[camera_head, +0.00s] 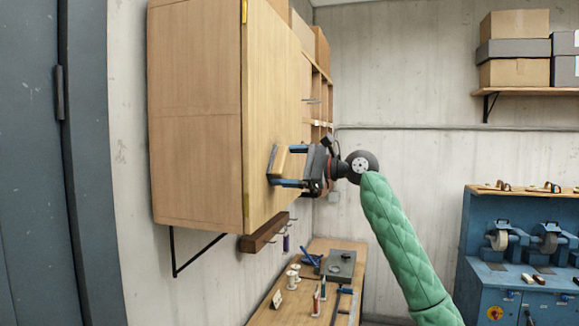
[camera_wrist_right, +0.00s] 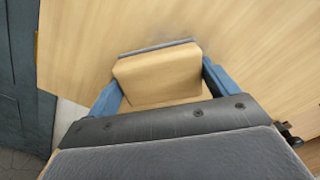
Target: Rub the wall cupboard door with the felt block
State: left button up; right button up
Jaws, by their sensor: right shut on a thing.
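The wall cupboard (camera_head: 195,110) hangs on the left wall, and its pale wooden door (camera_head: 268,90) faces right. The door also fills much of the right wrist view (camera_wrist_right: 255,45). My right gripper (camera_head: 283,165) is at the lower part of the door. It is shut on the felt block (camera_wrist_right: 158,77), which has a tan wooden body with a thin grey layer on its door side. In the wrist view the grey layer lies against or very close to the door; I cannot tell if it presses. My left gripper is not in view.
A workbench (camera_head: 262,312) with spools and tools stands below the cupboard. A dark wooden rail (camera_head: 264,232) with hooks is under the cupboard. A blue machine (camera_head: 515,285) stands at the right, below a shelf (camera_head: 530,91) of boxes. A grey door (camera_head: 35,160) is at far left.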

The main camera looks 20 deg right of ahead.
aim_at(283, 167)
jog(key=shift+s+a, duration=0.5)
jog(key=shift+s, duration=0.25)
jog(key=shift+s+a, duration=0.5)
jog(key=shift+s, duration=0.25)
jog(key=shift+r, duration=1.5)
jog(key=w+d, duration=0.5)
jog(key=w, duration=0.3)
jog(key=shift+w+d, duration=0.4)
jog(key=shift+s, duration=0.1)
jog(key=shift+s+a, duration=0.95)
jog(key=shift+s, duration=0.5)
jog(key=shift+s+a, duration=1)
jog(key=shift+s, duration=0.4)
jog(key=shift+s+a, duration=0.95)
jog(key=shift+s, duration=0.5)
jog(key=v, duration=0.6)
